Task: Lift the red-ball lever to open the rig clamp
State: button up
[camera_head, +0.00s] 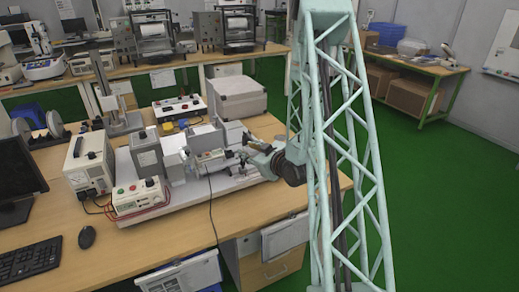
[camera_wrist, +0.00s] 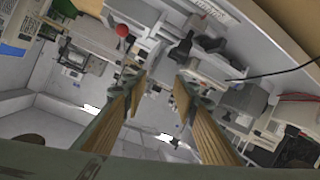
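The red-ball lever (camera_wrist: 122,31) shows in the wrist view, up and to the left of my fingertips. Its ball is small and round, beside white and grey rig parts. My gripper (camera_wrist: 160,84) is open and empty, with a clear gap between its two ribbed fingers, and stands apart from the ball. A dark part (camera_wrist: 181,50) of the rig shows above the fingertips; I cannot tell if it is the clamp. In the head view my gripper (camera_head: 252,143) is at the right end of the test rig (camera_head: 205,190); the red ball cannot be made out there.
A grey case (camera_head: 237,97) is behind the rig. A cable (camera_head: 212,215) hangs over the table (camera_head: 165,240). A keyboard (camera_head: 30,259) and mouse (camera_head: 87,237) lie front left; the front table area is mostly clear.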

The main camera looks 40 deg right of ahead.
jog(key=s+d+f+m+t+h, duration=0.2)
jog(key=s+d+f+t, duration=0.1)
jog(key=s+d+f, duration=0.3)
jog(key=shift+s+d+m+p, duration=0.4)
jog(key=shift+s+d+p, duration=0.05)
jog(key=shift+s, duration=0.95)
jog(key=shift+w, duration=0.15)
jog(key=shift+d+b+x, duration=0.2)
jog(key=shift+b+x, duration=0.25)
jog(key=shift+x, duration=6.3)
jog(key=shift+c, duration=0.4)
grip_shut()
